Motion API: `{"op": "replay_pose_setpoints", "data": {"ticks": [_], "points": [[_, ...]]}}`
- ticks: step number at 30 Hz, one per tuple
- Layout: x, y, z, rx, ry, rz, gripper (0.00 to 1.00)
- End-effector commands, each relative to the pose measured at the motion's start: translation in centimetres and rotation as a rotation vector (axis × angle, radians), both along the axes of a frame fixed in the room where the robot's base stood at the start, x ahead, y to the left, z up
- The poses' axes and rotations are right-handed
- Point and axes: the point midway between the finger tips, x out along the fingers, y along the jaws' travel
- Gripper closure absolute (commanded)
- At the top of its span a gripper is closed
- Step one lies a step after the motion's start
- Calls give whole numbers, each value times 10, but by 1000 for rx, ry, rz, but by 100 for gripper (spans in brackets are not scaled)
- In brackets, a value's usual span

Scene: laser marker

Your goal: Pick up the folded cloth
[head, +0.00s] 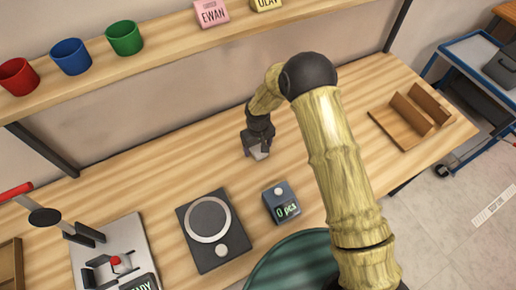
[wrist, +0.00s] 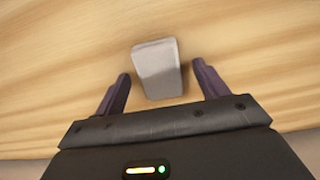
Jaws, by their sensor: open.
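The folded cloth (wrist: 157,70) is a light grey, flat-looking block on the wooden table (wrist: 60,60). In the wrist view it lies ahead of and between the two dark fingers of my gripper (wrist: 162,80), with a gap on each side. My gripper is open and empty. In the head view, my gripper (head: 258,148) points down at the table near the back wall, and the grey cloth (head: 257,153) shows at its fingers, partly hidden by them. I cannot tell the exact height of the fingers above the table.
A black scale with a round plate (head: 207,222) and a small counter box (head: 281,203) stand in front of my gripper. A wooden tray (head: 402,122) is at the right. A shelf above holds red, blue and green cups (head: 124,38). A press-like device (head: 113,262) is at lower left.

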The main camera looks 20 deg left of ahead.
Motion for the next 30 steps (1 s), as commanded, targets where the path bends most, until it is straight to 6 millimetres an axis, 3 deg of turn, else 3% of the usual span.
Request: {"op": "replay_pose_setpoints", "data": {"ticks": [14,21,30], "points": [[0,1,0,1,-1,2,27],[0,1,0,1,-1,2,72],[0,1,1,2,-1,1,76]]}}
